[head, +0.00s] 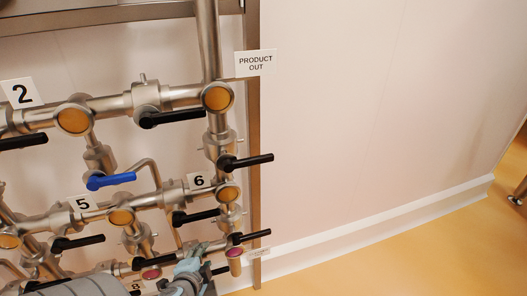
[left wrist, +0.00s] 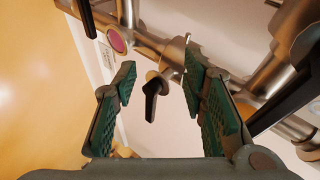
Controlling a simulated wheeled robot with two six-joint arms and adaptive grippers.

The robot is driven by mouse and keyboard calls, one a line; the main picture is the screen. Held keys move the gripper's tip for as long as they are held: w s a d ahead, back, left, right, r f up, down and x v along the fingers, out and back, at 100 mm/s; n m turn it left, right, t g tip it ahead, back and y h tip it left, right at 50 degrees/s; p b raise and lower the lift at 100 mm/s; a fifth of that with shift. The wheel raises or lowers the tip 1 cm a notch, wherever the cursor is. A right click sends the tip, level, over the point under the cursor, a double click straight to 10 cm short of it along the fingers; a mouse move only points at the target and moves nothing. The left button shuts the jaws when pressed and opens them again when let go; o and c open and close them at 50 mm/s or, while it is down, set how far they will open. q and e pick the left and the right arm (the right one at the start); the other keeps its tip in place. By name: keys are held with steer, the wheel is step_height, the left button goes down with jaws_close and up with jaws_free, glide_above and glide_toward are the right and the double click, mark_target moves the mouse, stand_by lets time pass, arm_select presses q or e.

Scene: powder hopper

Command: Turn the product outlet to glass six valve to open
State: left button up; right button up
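The valve between the PRODUCT OUT sight glass (head: 217,97) and the sight glass beside label 6 (head: 228,192) has a black lever (head: 246,161). The lever points right, across the vertical pipe. My left gripper (head: 190,260) is low in the head view, well below that lever. In the left wrist view my left gripper (left wrist: 160,78) is open and empty. A black handle (left wrist: 151,100) shows between and beyond its fingers, apart from them; I cannot tell which valve it belongs to. My right gripper is not in view.
Other black levers (head: 172,117) and a blue lever (head: 110,181) stick out from the steel pipes. A lower black lever (head: 250,237) and a magenta sight glass (head: 234,252) are close to my left gripper.

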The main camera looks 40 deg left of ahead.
arm_select(q)
step_height(320, 180, up, 14)
steer(key=w+d+f+m+t, duration=0.1)
steer(key=w+d+m+t, duration=0.1)
steer(key=w+m+t, duration=0.1)
steer(key=m+t+h, duration=0.3)
steer(key=m+t, duration=0.2)
glide_toward(257, 163)
steer(key=b+x, duration=0.3)
steer(key=x, duration=0.8)
steer(key=shift+w+b, duration=0.25)
steer(key=shift+b, duration=0.05)
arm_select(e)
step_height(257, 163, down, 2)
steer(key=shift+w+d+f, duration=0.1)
arm_select(q)
steer(key=shift+c, duration=0.4)
jaws_close()
